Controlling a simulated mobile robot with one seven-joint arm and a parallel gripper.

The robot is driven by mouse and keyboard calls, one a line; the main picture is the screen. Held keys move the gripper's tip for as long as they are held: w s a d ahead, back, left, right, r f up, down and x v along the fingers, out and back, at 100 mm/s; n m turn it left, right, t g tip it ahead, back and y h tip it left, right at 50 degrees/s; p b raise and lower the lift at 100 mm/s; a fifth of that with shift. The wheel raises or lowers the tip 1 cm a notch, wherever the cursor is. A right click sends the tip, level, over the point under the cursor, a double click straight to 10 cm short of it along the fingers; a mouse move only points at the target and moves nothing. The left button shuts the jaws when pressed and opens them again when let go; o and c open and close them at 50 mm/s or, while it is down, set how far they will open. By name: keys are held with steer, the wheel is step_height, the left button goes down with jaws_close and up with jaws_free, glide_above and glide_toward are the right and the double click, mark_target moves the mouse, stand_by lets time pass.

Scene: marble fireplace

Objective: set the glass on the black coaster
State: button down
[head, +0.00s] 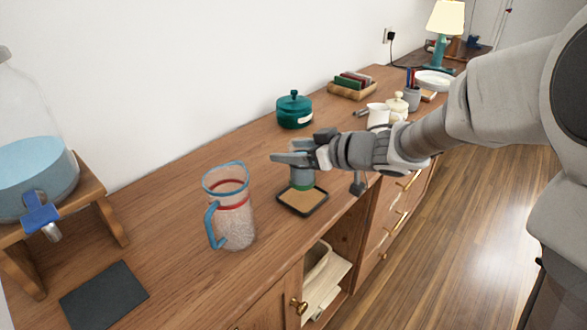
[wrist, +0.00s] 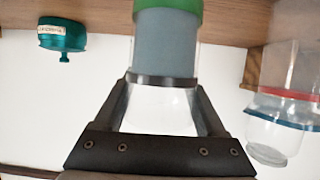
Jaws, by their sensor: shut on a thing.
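My gripper (head: 292,157) is shut on a glass (head: 301,177), a clear tumbler with a grey-blue lower part and a green band at its base. In the wrist view, my gripper (wrist: 165,84) has a finger on each side of the glass (wrist: 166,45). In the head view, the glass is upright at the back part of a tan square tray with a black rim (head: 316,207); I cannot tell whether its base touches. The black coaster (head: 103,294) is a flat, bare dark square at the lower left of the sideboard.
A clear pitcher (head: 232,227) with a blue handle stands between the glass and the black coaster. A drink dispenser (head: 35,165) on a wooden stand (head: 107,215) is behind the coaster. A teal pot (head: 294,111) stands behind my gripper. The sideboard's front edge is near.

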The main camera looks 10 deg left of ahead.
steer(key=shift+f+b, duration=1.1)
steer(key=shift+f, duration=0.7)
